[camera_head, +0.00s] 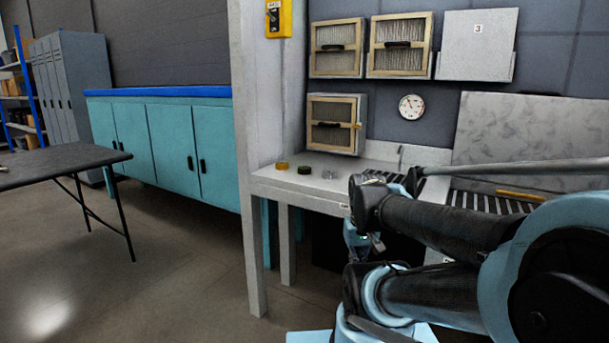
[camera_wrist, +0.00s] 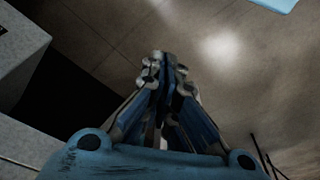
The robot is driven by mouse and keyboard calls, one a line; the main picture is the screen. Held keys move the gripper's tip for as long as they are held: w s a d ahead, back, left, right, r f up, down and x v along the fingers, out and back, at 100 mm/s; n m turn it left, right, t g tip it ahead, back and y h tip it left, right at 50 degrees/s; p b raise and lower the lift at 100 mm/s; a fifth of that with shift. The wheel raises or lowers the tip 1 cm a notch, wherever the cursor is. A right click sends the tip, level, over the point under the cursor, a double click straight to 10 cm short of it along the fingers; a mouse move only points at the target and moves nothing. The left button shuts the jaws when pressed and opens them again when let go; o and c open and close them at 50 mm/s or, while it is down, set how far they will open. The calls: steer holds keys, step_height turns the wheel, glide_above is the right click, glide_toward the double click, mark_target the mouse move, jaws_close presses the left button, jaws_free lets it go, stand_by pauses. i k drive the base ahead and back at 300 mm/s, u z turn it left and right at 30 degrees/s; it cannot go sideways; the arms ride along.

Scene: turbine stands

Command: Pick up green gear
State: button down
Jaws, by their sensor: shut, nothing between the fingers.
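A small dark green gear (camera_head: 304,170) lies flat on the light grey shelf of the workstation (camera_head: 290,178) in the head view. A yellow gear (camera_head: 281,165) lies just left of it and a grey metallic part (camera_head: 328,174) lies just right of it. My gripper (camera_wrist: 165,62) is shut and empty in the wrist view, with bare floor behind its fingertips. In the head view my gripper hangs low in front of the workstation, below the shelf and right of the gears, partly hidden by my arm. No gear shows in the wrist view.
A white post (camera_head: 244,150) stands at the workstation's left edge. Filter panels (camera_head: 337,48) and a round gauge (camera_head: 411,107) are on the wall behind. Teal cabinets (camera_head: 165,150) and a dark folding table (camera_head: 60,164) are at left. The floor (camera_head: 170,260) between is clear.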

mark_target(303, 170)
steer(key=k, duration=1)
steer(key=u, duration=0.7)
steer(key=i, duration=1.25)
steer(key=z, duration=1.25)
steer(key=i, duration=0.4)
